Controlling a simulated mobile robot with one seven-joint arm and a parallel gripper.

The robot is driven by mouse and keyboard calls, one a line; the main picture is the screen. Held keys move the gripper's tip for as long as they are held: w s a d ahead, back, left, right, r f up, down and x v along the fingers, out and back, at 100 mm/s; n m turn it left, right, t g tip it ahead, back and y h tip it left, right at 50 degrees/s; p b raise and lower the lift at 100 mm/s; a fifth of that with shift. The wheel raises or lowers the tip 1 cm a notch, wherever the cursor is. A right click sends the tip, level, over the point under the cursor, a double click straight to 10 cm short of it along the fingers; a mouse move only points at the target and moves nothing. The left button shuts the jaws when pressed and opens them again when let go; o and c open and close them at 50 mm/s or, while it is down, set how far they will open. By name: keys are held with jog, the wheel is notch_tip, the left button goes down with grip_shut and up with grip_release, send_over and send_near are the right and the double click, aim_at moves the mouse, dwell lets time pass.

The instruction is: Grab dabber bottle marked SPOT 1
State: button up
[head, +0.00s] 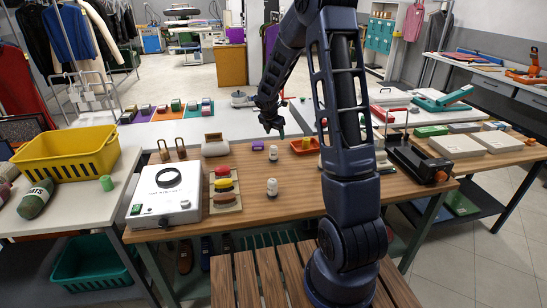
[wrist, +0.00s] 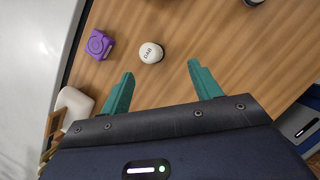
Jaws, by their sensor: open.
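Two small white bottles stand on the wooden table (head: 330,196). The far bottle (head: 273,153) is beside a purple block and also shows in the wrist view (wrist: 151,52) with dark lettering on top. The near bottle (head: 272,187) stands closer to the front edge. I cannot read SPOT 1 on either. My gripper (head: 275,133) is over the far part of the table, above and behind the far bottle in the head view. In the wrist view its teal fingers (wrist: 160,69) are spread and empty, with the far bottle just beyond the fingertips.
The purple block (wrist: 99,44) sits close to the far bottle. An orange tray (head: 305,146) is to the right. A white device (head: 165,197) and a holder with coloured pieces (head: 224,203) stand left. The wood around the near bottle is clear.

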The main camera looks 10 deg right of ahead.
jog(key=n, duration=0.2)
send_over(274, 152)
jog(key=a, duration=0.2)
notch_tip(274, 152, down, 4)
jog(key=f, duration=0.1)
jog(key=shift+s+x, duration=0.1)
jog(key=shift+x, duration=2.4)
jog(key=shift+s+x, duration=0.15)
jog(key=shift+x, duration=2.4)
jog(key=c, duration=1.1)
